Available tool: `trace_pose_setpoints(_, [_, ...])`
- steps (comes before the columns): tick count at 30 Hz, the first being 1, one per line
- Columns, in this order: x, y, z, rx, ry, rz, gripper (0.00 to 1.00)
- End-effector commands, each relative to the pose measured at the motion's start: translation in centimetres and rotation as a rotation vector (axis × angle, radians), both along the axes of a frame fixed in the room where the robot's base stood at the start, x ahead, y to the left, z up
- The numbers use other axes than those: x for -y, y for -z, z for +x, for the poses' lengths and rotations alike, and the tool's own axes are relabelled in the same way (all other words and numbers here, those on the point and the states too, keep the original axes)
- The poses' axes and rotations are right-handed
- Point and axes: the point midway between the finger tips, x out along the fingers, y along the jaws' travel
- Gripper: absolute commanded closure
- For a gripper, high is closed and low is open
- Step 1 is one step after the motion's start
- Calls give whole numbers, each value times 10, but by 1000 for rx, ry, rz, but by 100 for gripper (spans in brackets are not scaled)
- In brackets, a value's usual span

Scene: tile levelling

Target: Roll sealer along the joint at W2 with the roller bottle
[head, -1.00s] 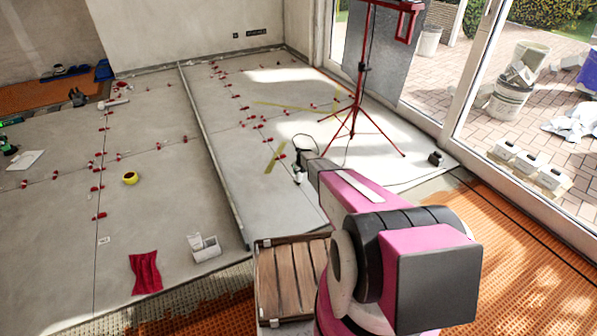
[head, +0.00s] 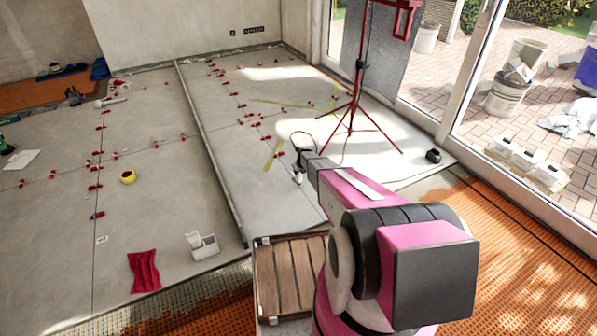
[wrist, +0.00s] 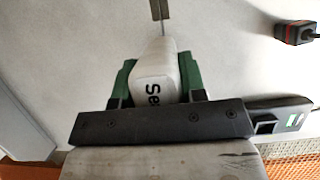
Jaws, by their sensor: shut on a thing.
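My gripper (wrist: 157,88) has green fingers and is shut on a white bottle (wrist: 156,75) with black lettering starting "Se". The bottle points away from my wrist, over the grey floor. Ahead of its tip, a narrow brownish strip (wrist: 160,8) and a thin dark line show. I cannot tell whether the line is the joint or part of the bottle, nor whether the tip touches the floor. In the head view my gripper (head: 299,168) is small, low over the right tile field (head: 262,185). Yellow strips (head: 273,156) lie just beyond it. I see no readable W2 mark.
A red tripod (head: 352,110) stands beyond my gripper, near the glass door. Red levelling pieces (head: 254,121) dot the tile lines. A wooden-slatted box (head: 285,275) is below my arm. A metal rail (head: 205,140) divides the floor. A black and red object (wrist: 297,32) lies right in the wrist view.

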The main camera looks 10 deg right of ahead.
Motion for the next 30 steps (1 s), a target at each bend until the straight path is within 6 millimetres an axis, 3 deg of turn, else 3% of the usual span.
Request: trace_pose_setpoints(30, [9,2,-28,-1,0,0,84])
